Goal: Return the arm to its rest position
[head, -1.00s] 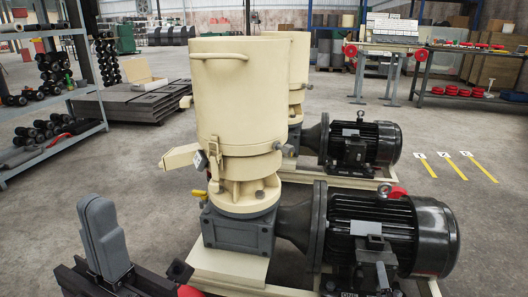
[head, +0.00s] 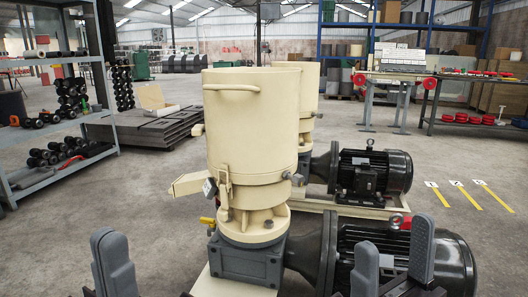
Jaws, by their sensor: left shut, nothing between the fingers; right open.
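My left gripper (head: 110,245) stands at the bottom left with its grey fingers shut together, pointing up and empty. It is apart in the picture from the cream pellet mill (head: 252,125), to that mill's left. My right gripper (head: 393,255) is at the bottom right with its two grey fingers spread apart, pointing up. Nothing is between them. It overlaps the near black motor (head: 452,262) in the picture; I cannot tell the gap in depth. Most of both arms is out of view below.
A second mill with its black motor (head: 385,171) stands behind the near one. A grey shelf (head: 60,172) with dark parts is at the left, a pallet-like stack (head: 150,130) behind it. Workbenches (head: 390,77) stand at the back right. Yellow floor strips (head: 466,199) lie on open floor.

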